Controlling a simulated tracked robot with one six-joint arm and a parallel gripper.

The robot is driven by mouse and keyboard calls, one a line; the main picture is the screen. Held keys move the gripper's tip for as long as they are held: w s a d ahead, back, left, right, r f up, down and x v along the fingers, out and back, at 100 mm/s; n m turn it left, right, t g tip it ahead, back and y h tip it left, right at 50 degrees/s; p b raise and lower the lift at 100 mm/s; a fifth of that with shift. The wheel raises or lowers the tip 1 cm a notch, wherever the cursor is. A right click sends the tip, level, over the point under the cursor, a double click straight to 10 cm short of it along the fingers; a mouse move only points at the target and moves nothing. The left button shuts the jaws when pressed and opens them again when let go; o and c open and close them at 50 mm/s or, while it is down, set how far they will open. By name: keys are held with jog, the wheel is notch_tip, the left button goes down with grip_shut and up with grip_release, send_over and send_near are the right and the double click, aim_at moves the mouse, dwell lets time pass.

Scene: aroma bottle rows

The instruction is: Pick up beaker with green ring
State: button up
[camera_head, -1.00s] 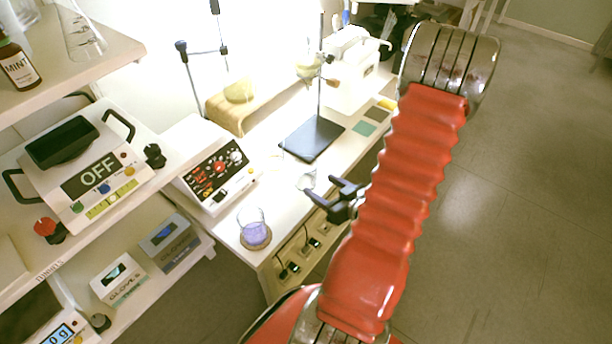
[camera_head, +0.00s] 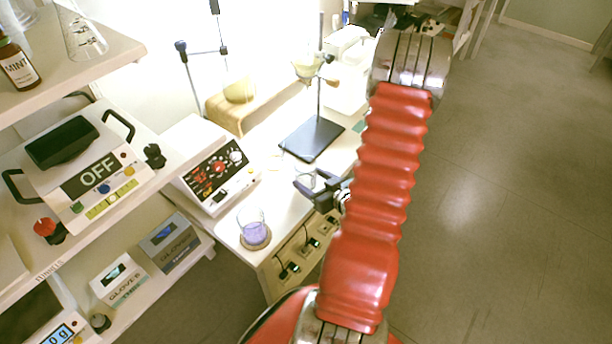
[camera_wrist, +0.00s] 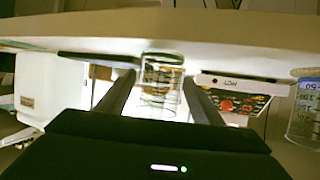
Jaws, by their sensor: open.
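A small clear glass beaker (camera_wrist: 162,88) stands on the white bench, between the two fingers of my gripper (camera_wrist: 158,78) in the wrist view, which shows the scene upside down. In the head view my gripper (camera_head: 304,184) is open at the bench's front edge, around or just short of the beaker, which is mostly hidden there. A second beaker with purple liquid (camera_head: 254,232) stands on a round coaster to the left; it also shows in the wrist view (camera_wrist: 306,108).
A white control box with red knobs (camera_head: 212,170) stands behind the purple beaker. A dark stand base (camera_head: 312,138) with a rod lies behind my gripper. Shelves with a scale and boxes (camera_head: 122,278) fill the left. The floor at right is free.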

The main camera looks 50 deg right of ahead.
jog(key=shift+x, duration=1.05)
jog(key=shift+r+x, duration=0.2)
jog(key=shift+x, duration=2.45)
jog(key=shift+c, duration=0.4)
jog(key=c, duration=0.8)
